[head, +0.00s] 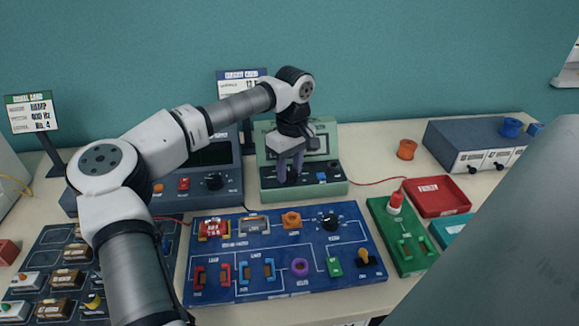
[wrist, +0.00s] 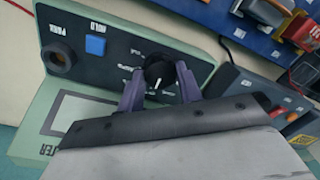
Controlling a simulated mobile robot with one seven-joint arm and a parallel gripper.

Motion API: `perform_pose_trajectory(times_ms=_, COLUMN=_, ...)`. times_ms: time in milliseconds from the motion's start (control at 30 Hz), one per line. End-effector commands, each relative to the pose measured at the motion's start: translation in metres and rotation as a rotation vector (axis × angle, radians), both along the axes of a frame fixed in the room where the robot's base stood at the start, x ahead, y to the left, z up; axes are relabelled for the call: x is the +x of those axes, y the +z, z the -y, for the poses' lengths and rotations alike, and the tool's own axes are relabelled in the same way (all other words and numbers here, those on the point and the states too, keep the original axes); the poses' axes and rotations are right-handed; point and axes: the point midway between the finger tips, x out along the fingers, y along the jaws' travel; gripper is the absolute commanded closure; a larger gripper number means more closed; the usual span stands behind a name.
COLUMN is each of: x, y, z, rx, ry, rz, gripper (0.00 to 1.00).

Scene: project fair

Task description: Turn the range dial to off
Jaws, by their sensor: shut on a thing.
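The range dial is a round black knob (wrist: 158,70) with a white pointer mark, on the front panel of the pale green meter (head: 335,187). In the wrist view the white mark points down in the picture, towards my gripper's palm. Small white labels ring the dial but are too small to read. My gripper (wrist: 160,82) is shut on the dial, one dark purple finger on each side. In the head view my gripper (head: 289,175) reaches down over the meter's front and hides the dial.
The meter's panel also has a blue button (wrist: 95,45) and a round dark socket (wrist: 59,58). A grey-blue instrument (head: 230,190) stands close on the left. A blue component board (head: 215,265) lies in front. An orange spool (head: 406,149) stands to the right.

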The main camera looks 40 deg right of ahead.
Motion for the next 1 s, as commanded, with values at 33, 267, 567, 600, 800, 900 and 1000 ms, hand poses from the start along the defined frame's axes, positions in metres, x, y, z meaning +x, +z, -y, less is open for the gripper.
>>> perform_pose_trajectory(times_ms=33, x=0.0, y=0.001, z=0.0, rx=-0.001, ry=-0.003, rz=0.001, gripper=0.88)
perform_pose_trajectory(times_ms=267, x=0.0, y=0.001, z=0.0, rx=-0.001, ry=-0.006, rz=0.002, gripper=0.88)
perform_pose_trajectory(times_ms=567, x=0.001, y=0.001, z=0.0, rx=-0.001, ry=-0.005, rz=0.001, gripper=0.43)
perform_pose_trajectory(times_ms=600, x=0.0, y=0.001, z=0.0, rx=-0.001, ry=-0.005, rz=0.001, gripper=0.43)
perform_pose_trajectory(times_ms=800, x=0.0, y=0.0, z=0.0, rx=-0.001, ry=-0.005, rz=0.001, gripper=0.43)
perform_pose_trajectory(times_ms=900, x=0.0, y=0.003, z=0.0, rx=-0.001, ry=-0.005, rz=0.002, gripper=0.43)
perform_pose_trajectory(times_ms=1000, x=0.001, y=0.013, z=0.002, rx=-0.003, ry=-0.005, rz=0.003, gripper=0.43)
